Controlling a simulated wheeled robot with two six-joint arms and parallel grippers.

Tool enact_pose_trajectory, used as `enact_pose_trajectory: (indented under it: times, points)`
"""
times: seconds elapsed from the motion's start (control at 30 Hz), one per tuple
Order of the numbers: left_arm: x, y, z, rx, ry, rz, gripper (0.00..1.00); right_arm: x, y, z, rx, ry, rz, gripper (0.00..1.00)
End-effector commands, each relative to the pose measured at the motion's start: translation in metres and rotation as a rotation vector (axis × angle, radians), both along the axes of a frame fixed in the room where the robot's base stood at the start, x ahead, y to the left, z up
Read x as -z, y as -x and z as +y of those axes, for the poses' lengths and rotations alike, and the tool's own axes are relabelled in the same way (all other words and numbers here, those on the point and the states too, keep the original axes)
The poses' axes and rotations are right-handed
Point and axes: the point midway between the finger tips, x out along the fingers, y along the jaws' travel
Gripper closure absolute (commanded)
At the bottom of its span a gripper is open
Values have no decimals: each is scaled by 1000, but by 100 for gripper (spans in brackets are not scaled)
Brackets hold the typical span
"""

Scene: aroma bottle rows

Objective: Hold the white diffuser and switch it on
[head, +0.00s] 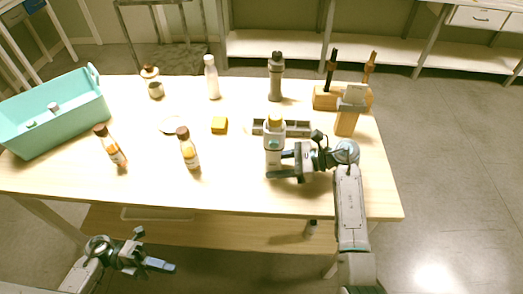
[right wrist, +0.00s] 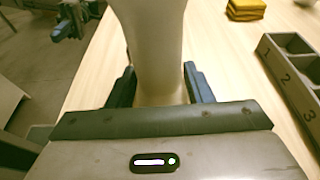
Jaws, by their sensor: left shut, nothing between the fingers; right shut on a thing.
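The white diffuser (head: 273,150) stands upright near the right front of the wooden table, with a yellowish top. It also fills the middle of the right wrist view (right wrist: 155,50) as a pale column. My right gripper (head: 285,162) comes in from the right and is shut on its body, with one dark finger on each side in the right wrist view. A switch on the diffuser cannot be made out. My left gripper (head: 160,265) is shut and empty, low in front of the table's front edge, well away from the diffuser.
A grey compartment tray (head: 298,129) with numbers stands close behind the diffuser. A teal basket (head: 60,125) is far left. A wooden holder (head: 325,99) is back right.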

Motion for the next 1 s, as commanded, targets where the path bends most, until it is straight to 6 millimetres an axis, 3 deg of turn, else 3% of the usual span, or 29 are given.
enact_pose_trajectory:
  times: [0.13, 0.27, 0.6, 1.0]
  points:
    - [-18, 31, 10, 220, -52, -67, 100, 1, 0, 0, 1, 1, 2, 66]
    - [-46, 39, 33, 372, -51, -99, 100, 1, 0, 0, 1, 1, 2, 66]
    - [-119, -21, 81, 268, 186, -67, 100, 1, 0, 0, 0, 1, 1, 66]
    - [-191, -76, 131, 152, 402, -49, 100, 1, 0, 0, 0, 1, 1, 66]
